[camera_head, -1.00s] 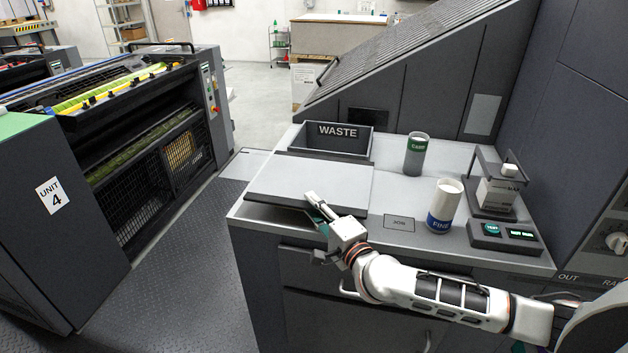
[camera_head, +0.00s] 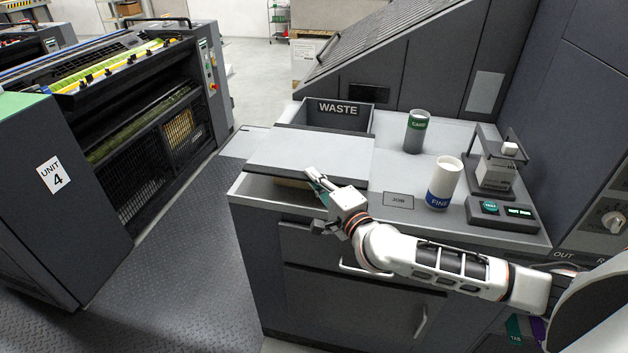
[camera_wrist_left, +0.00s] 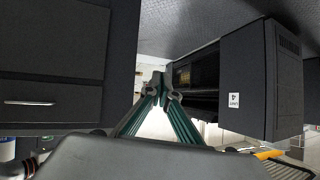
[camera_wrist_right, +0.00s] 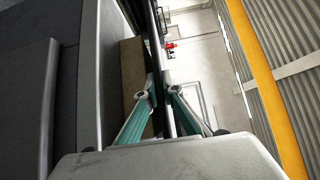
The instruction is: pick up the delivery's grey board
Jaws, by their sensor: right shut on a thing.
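The grey board (camera_head: 310,153) is a flat light-grey sheet at the left of the counter in the head view. It is raised a little, with a gap and something brownish (camera_head: 292,183) showing under its front edge. My right gripper (camera_head: 314,180) is shut on the board's front edge. In the right wrist view, the right gripper's fingertips (camera_wrist_right: 160,85) close on the board seen edge-on as a thin dark strip. My left gripper (camera_wrist_left: 161,82) shows only in its own wrist view, with its fingertips together and nothing seen between them.
A WASTE bin (camera_head: 335,115) stands directly behind the board. A grey-green can (camera_head: 416,132), a white and blue FINE can (camera_head: 444,184), a JOB plate (camera_head: 398,201) and a small test device (camera_head: 494,172) are to the right. The floor (camera_head: 195,240) left of the counter is clear.

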